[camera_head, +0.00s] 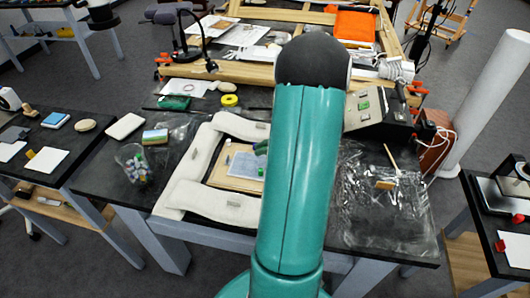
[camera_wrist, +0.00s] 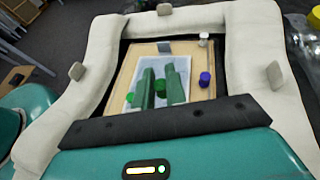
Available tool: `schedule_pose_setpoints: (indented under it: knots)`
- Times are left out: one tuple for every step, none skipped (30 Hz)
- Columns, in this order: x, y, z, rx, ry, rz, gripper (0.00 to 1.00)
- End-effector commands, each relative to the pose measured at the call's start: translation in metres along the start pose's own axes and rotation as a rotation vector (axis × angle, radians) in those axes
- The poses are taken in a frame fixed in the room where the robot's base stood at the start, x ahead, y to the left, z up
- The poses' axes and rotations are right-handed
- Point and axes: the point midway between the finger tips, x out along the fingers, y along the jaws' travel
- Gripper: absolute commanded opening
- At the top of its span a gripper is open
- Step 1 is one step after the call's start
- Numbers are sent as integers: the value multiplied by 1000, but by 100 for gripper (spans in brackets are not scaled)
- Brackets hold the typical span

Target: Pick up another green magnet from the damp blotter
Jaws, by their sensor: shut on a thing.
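The damp blotter (camera_wrist: 122,91) is a pale blue-white sheet on a wooden board; it also shows in the head view (camera_head: 243,164). My gripper (camera_wrist: 161,80) reaches over it with two dark green fingers. The fingers are shut on a small green magnet (camera_wrist: 160,88), which is partly hidden between them. I cannot tell whether this magnet still touches the blotter. Another bright green magnet (camera_wrist: 130,97) lies by the blotter's left edge in the wrist view. In the head view my arm hides most of the gripper.
White padded bolsters (camera_head: 200,198) with clips frame the wooden board (camera_head: 233,183). A blue-purple capped item (camera_wrist: 205,79) and a small white item (camera_wrist: 203,39) stand on the board's right side. A clear cup (camera_head: 134,163) stands left; clear plastic sheeting (camera_head: 385,215) lies right.

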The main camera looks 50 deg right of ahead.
Motion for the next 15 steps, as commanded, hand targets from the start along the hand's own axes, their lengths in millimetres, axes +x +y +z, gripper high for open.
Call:
schedule_pose_setpoints:
  knots:
    - [0, 4, 7, -2, 0, 0, 0]
    - [0, 7, 11, -3, 0, -1, 0]
    - [0, 10, 16, -3, 0, -1, 0]
    - [0, 13, 19, -2, 0, 0, 0]
    - [0, 15, 23, -3, 0, 0, 0]
    - [0, 18, 28, -2, 0, 0, 0]
    - [0, 21, 31, -2, 0, 0, 0]
    - [0, 23, 35, -3, 0, 1, 0]
    - [0, 26, 40, -4, 0, 1, 0]
    - [0, 29, 43, -4, 0, 1, 0]
    - [0, 31, 46, -3, 0, 1, 0]
    - [0, 34, 51, -3, 0, 1, 0]
    - [0, 36, 55, -3, 0, 1, 0]
    - [0, 39, 58, -3, 0, 1, 0]
    - [3, 44, 61, -2, 0, 1, 0]
